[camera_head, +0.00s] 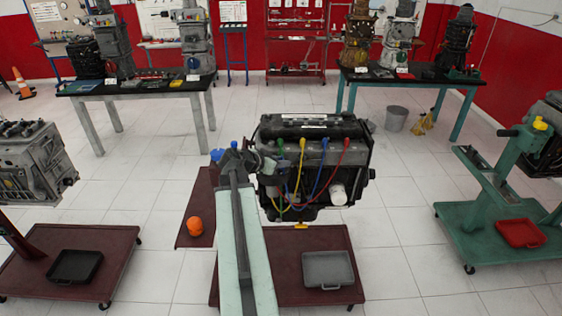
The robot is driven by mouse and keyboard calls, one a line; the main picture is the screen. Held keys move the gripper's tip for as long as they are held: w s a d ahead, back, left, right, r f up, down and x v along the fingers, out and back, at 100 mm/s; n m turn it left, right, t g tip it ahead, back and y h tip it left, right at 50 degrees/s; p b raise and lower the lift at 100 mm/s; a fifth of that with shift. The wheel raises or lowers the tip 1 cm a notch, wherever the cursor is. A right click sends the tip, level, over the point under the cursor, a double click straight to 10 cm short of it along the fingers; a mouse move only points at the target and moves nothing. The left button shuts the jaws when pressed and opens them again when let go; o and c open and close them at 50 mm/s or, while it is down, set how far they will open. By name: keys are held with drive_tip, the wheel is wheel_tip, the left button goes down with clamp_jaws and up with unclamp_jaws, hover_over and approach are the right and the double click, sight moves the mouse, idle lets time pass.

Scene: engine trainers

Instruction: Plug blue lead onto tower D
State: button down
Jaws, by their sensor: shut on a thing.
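The engine (318,155) stands in the middle of the view, with green (281,147), yellow (302,148), blue (323,160) and red (345,150) leads along its near side. The blue lead hangs from the engine's upper side and curves down and left toward my gripper. My gripper (268,165) is at the engine's left front, at the end of my arm. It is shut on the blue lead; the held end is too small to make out. No tower letters are readable, so I cannot tell tower D or its distance from the lead.
A grey tray (328,270) lies on the dark red stand base below the engine. An orange object (195,227) is left of my arm. Other engines on stands are at both sides. Benches (135,86) stand behind.

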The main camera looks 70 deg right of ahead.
drive_tip(key=shift+f+b, duration=0.3)
idle(0.5)
drive_tip(key=c, duration=1.2)
unclamp_jaws()
drive_tip(key=p+v, duration=0.3)
drive_tip(key=v, duration=0.4)
drive_tip(key=shift+a+r+p, duration=0.2)
drive_tip(key=shift+a+p, duration=0.1)
drive_tip(key=shift+p, duration=0.1)
drive_tip(key=shift+w, duration=0.2)
